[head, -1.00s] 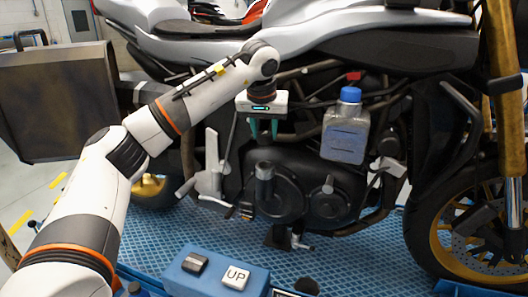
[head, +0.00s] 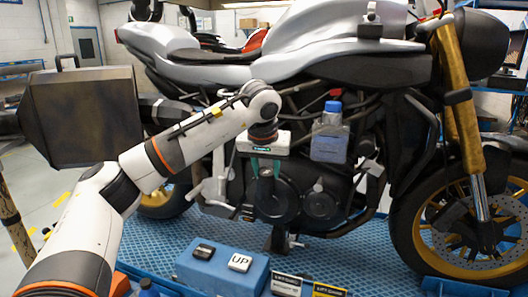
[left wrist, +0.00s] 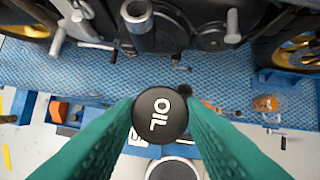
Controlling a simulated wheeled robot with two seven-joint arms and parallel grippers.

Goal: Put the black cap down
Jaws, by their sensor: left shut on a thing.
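The black cap (left wrist: 160,114), round with white lettering on top, is held between the green fingers of my left gripper (left wrist: 160,122) in the left wrist view. In the head view my left gripper (head: 265,168) hangs fingers down in front of the motorcycle engine (head: 290,202); the cap is hard to make out there. In the left wrist view an open metal filler neck (left wrist: 138,22) stands beyond the cap, apart from it. My right gripper is in neither view.
A blue-capped clear bottle (head: 330,145) is right of the gripper, by the bike frame. A blue button box (head: 222,270) with an UP button stands at the front. A dark round mesh thing (left wrist: 173,170) shows below the cap. The blue textured platform (head: 345,250) has bare areas.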

